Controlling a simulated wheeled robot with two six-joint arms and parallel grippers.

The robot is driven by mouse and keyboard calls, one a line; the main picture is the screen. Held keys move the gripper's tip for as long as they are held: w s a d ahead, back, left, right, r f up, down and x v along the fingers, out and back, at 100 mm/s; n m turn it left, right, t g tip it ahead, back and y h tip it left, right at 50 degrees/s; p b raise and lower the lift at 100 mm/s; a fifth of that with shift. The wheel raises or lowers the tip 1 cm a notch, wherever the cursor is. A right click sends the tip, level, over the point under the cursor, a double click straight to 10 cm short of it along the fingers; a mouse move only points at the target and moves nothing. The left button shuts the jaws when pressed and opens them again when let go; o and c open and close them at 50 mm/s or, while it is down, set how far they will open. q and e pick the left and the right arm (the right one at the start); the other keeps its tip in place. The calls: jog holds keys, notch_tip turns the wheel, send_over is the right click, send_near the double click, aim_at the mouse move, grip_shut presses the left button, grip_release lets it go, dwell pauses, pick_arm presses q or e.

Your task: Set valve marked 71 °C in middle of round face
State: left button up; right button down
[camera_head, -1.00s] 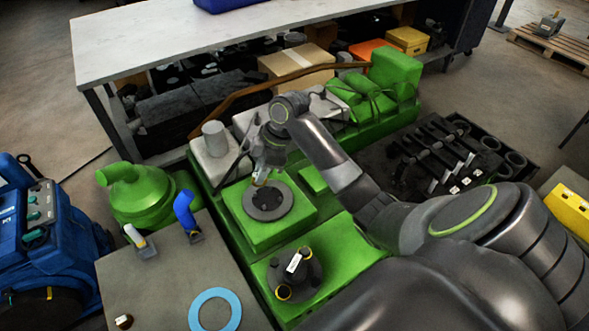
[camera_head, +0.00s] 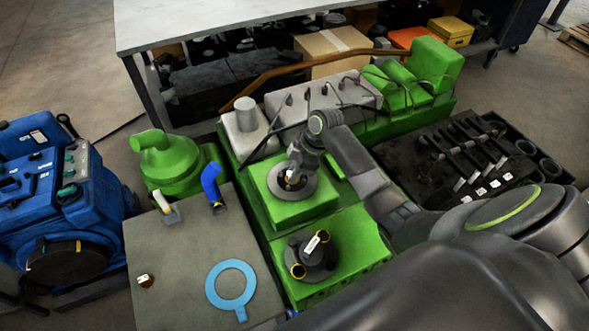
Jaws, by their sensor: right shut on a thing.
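The round face (camera_head: 307,190) is a dark grey ring on a green block of the engine. My right gripper (camera_head: 291,174) is over its middle and shut on a small valve (camera_head: 289,180), which shows pale and brassy between the fingers. The valve is at or just above the middle opening. I cannot tell whether it touches, and its marking is not readable. Another small brass piece with a white tag (camera_head: 145,281) lies on the grey table at the left; its tag is too small to read. My left gripper is not in view.
A black housing with a white label (camera_head: 318,257) stands on the green block nearer me. A light blue gasket (camera_head: 214,286), a blue elbow pipe (camera_head: 212,184) and a white-tipped piece (camera_head: 164,204) are on the grey table (camera_head: 185,255). A black tray of parts (camera_head: 420,185) is at the right.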

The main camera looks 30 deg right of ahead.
jog(key=c, duration=1.6)
grip_release()
jog(key=shift+f, duration=0.1)
jog(key=shift+c, duration=0.2)
jog(key=shift+r, duration=0.25)
jog(key=b+v, duration=0.1)
jog(key=v, duration=1.1)
jog(key=shift+b, duration=0.4)
jog(key=shift+f, duration=0.15)
